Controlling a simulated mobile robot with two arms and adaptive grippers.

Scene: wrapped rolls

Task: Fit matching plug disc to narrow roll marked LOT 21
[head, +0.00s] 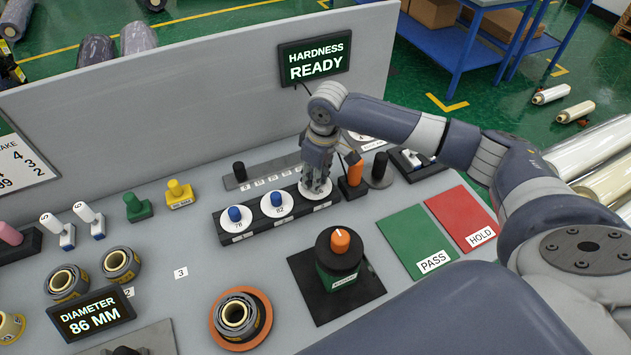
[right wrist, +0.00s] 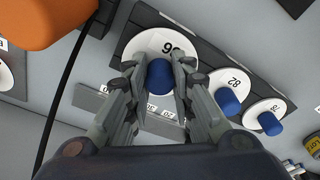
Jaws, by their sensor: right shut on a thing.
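My right gripper (head: 317,185) is shut on the blue knob (right wrist: 159,76) of a white plug disc (right wrist: 135,48). The disc is at the right end of a dark rack (head: 233,238); its number is partly covered. Two more white discs with blue knobs, marked 78 (head: 237,219) and 82 (head: 277,204), sit beside it. A wrapped roll (head: 238,315) with a pale core stands on an orange ring (head: 262,333). Two similar rolls (head: 67,281) (head: 122,263) stand further left. I cannot read LOT 21 on any roll. My left gripper is not in view.
A display (head: 92,313) reads DIAMETER 86 MM; another (head: 314,59) reads HARDNESS READY. An orange-knobbed device (head: 338,255) stands on a black plate. Green PASS (head: 415,242) and red HOLD (head: 463,216) mats lie right. The grey table is clear around the "3" label (head: 181,273).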

